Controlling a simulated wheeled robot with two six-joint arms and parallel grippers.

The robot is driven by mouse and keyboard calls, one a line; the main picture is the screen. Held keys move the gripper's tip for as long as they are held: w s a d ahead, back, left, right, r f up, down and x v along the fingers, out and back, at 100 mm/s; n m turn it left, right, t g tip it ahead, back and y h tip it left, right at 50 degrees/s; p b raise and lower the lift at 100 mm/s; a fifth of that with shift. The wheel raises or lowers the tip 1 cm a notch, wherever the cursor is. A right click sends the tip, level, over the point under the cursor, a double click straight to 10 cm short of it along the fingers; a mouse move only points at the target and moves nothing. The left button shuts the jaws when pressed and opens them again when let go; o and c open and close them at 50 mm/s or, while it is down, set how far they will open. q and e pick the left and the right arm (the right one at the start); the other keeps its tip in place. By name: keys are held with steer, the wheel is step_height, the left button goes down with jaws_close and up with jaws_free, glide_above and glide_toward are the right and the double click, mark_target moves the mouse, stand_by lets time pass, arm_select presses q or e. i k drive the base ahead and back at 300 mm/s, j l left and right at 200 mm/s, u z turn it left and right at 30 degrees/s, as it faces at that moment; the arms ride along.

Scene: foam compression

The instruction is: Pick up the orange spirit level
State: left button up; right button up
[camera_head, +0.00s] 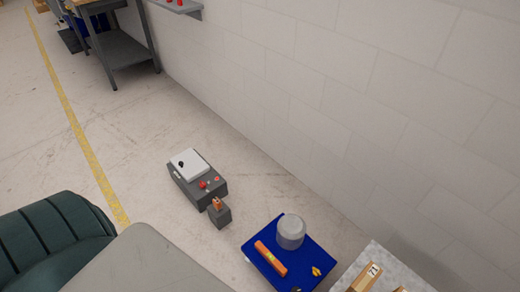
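An orange spirit level (270,258) lies on a blue surface (312,252) at the bottom centre of the head view. It lies at a slant, next to a light grey round object (291,232) on the same surface. A small yellow item (316,271) lies to its right. Neither of my grippers shows in this view.
A dark grey machine (197,180) with red knobs stands near the wall, with a small dark box (219,213) beside it. A grey surface (150,265) and a dark green ribbed object (50,240) fill the lower left. A grey metal table (118,48) stands far back.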

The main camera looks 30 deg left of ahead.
mark_target(276, 265)
steer(key=l+u, duration=0.1)
steer(key=u, duration=0.6)
steer(key=l+u, duration=0.15)
steer(key=u, duration=0.15)
